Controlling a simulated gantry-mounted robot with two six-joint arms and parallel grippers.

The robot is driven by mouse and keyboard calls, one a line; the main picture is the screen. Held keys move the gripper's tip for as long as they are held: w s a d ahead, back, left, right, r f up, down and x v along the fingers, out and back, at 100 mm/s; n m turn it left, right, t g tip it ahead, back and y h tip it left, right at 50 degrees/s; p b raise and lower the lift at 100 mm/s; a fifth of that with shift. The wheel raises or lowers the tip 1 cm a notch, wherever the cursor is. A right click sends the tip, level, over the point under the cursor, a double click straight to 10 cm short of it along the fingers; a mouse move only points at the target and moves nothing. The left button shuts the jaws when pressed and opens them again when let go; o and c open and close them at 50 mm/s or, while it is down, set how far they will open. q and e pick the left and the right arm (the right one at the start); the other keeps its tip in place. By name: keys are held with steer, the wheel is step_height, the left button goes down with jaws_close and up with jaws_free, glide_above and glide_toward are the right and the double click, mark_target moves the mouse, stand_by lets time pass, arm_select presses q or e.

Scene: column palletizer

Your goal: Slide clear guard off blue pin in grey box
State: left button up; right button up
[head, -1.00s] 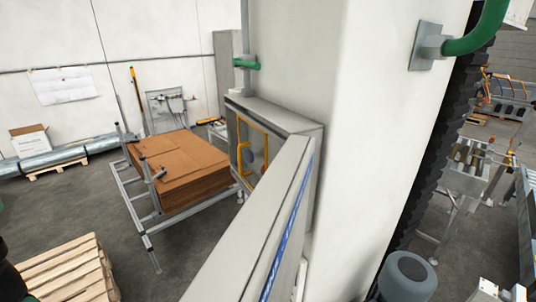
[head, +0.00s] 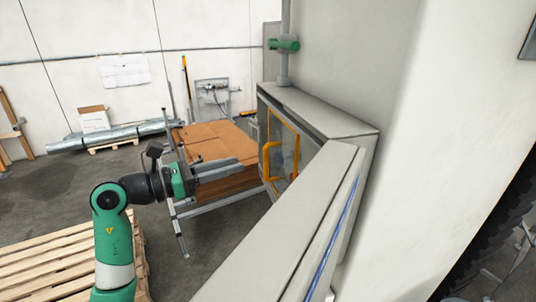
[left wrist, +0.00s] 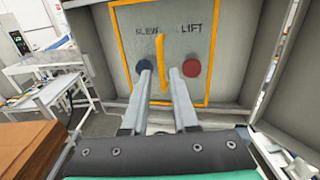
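The grey box (head: 322,114) is mounted on the large pale column. A clear guard (head: 285,148) with an orange frame covers its front and carries an upright orange handle (left wrist: 161,62). In the left wrist view, the blue pin (left wrist: 143,65) under "SLEW" shows behind the guard, partly hidden by my left finger. A red knob (left wrist: 191,67) sits under "LIFT". My left gripper (left wrist: 160,72) is open, its two fingers pointing at the guard with the handle between their tips in the picture. Whether they touch it, I cannot tell. My right gripper is not in view.
A stack of brown cardboard sheets (head: 212,142) stands on a metal frame left of the box. A wooden pallet (head: 50,262) lies at lower left.

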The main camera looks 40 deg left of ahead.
arm_select(q)
steer(key=p, duration=0.2)
glide_above(265, 175)
steer(key=shift+w+a, duration=0.15)
steer(key=shift+w, duration=0.1)
jaws_close()
stand_by(1.2)
